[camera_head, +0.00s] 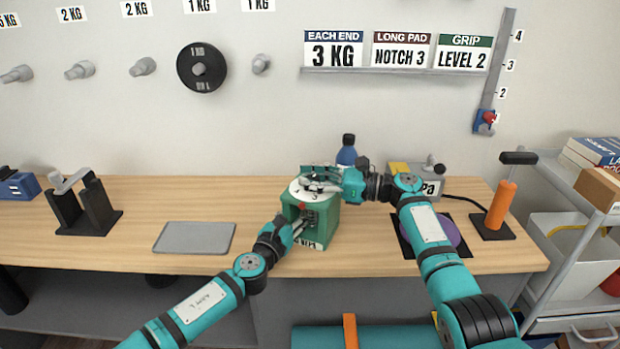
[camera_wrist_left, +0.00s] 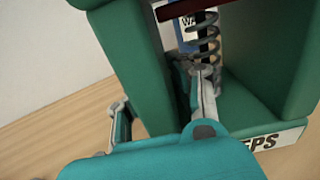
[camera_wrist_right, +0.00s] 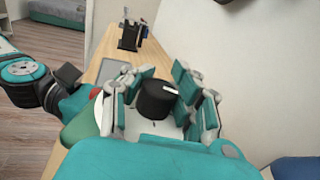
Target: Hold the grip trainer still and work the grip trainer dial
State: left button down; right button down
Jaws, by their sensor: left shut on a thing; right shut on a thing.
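The grip trainer (camera_head: 327,226) is a green frame standing upright on the desk, with a spring (camera_wrist_left: 205,38) inside. On its top is a white numbered plate (camera_head: 300,190) with a black dial (camera_wrist_right: 156,98). My left gripper (camera_head: 297,229) is shut on the frame's left post (camera_wrist_left: 150,62), one finger outside and one inside. My right gripper (camera_head: 325,178) is above the top, its fingers closed around the dial, seen in the right wrist view. The dial's pale mark shows, but I cannot tell which number it faces. A sign (camera_head: 463,58) reads GRIP LEVEL 2.
A blue bottle (camera_head: 347,152) stands just behind the trainer. A grey tray (camera_head: 195,237) and a black stand (camera_head: 82,208) are to the left. The desk's front left is clear.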

jog(key=shift+d+f+m+t+h, duration=0.1)
jog(key=shift+m+t+h, duration=0.5)
jog(key=shift+m+t, duration=0.6)
jog(key=shift+d+f+m+t+h, duration=0.1)
jog(key=shift+m+t+h, duration=0.6)
jog(key=shift+t, duration=0.9)
jog(key=c, duration=0.9)
grip_release()
jog(key=shift+a+r, duration=0.1)
jog(key=shift+r, duration=0.05)
jog(key=v, duration=1.2)
